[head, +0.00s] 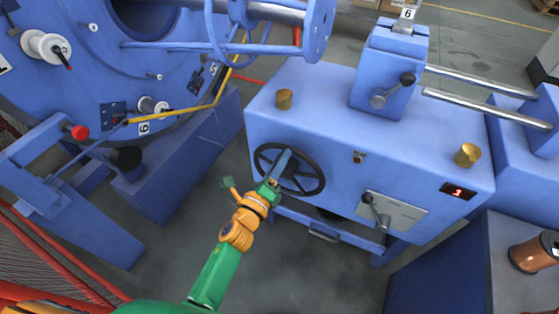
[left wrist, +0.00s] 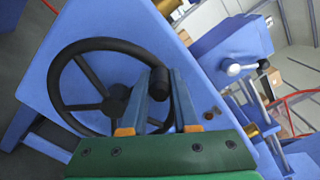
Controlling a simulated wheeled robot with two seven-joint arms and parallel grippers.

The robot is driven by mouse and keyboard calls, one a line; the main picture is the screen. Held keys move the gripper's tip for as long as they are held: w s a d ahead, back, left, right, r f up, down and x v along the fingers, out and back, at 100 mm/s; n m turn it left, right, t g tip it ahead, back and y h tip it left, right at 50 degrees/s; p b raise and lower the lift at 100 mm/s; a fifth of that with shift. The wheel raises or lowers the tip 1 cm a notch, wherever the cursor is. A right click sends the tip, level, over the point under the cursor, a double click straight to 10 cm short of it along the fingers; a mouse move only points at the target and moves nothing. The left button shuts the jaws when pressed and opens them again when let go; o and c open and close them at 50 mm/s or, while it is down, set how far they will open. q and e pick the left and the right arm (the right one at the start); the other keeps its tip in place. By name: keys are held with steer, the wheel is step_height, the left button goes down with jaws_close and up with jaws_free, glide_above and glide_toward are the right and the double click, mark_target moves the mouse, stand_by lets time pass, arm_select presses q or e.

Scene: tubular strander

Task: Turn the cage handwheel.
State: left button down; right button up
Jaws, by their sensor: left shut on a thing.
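The cage handwheel (head: 321,183) is a black spoked wheel on the front face of the blue machine housing. Its rim and spokes also show in the left wrist view (left wrist: 58,88). My left gripper (head: 281,163) reaches up to the wheel from below. In the left wrist view, the fingers of my left gripper (left wrist: 160,80) lie on both sides of the wheel's black handle knob (left wrist: 158,86), shut on it. The fingers hide part of the wheel in the head view. My right gripper is not in view.
The blue housing (head: 330,120) carries brass knobs (head: 284,99), a lever panel (head: 392,213) and a red display (head: 458,191). The large blue cage disc (head: 75,70) stands at left. A blue cabinet (head: 440,270) with a copper spool stands lower right. Grey floor is open below the handwheel.

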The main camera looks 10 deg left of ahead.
arm_select(q)
steer(key=shift+d, duration=0.1)
stand_by(0.4)
steer(key=c, duration=0.7)
jaws_free()
steer(key=shift+o, duration=0.2)
steer(key=shift+s, duration=0.1)
steer(key=v, duration=0.7)
